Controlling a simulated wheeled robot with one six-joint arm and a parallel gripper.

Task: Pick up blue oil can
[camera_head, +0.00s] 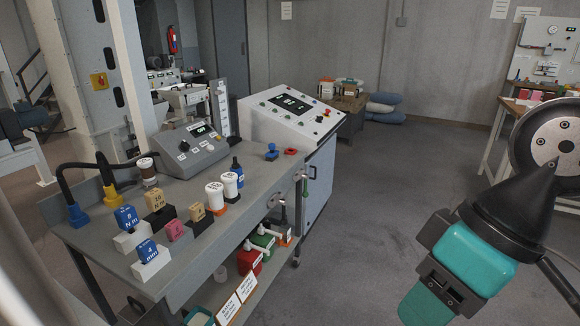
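A small dark blue can with a narrow dark top (237,174) stands upright on the grey workbench (196,251), near its back right side. It is the only thing in view that looks like a blue oil can. A white container (229,184) stands in front of it and hides part of its lower left side. Nothing is holding the can. Teal and black parts of my arm show large at the right edge, well apart from the bench. I make out no gripper fingers there.
White containers, blocks with blue, pink and tan labelled pieces, and a grey control box (190,150) crowd the bench. A white console (288,112) stands behind it. Red (249,262) and green cans sit on the lower shelf. The floor (385,200) right of the bench is clear.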

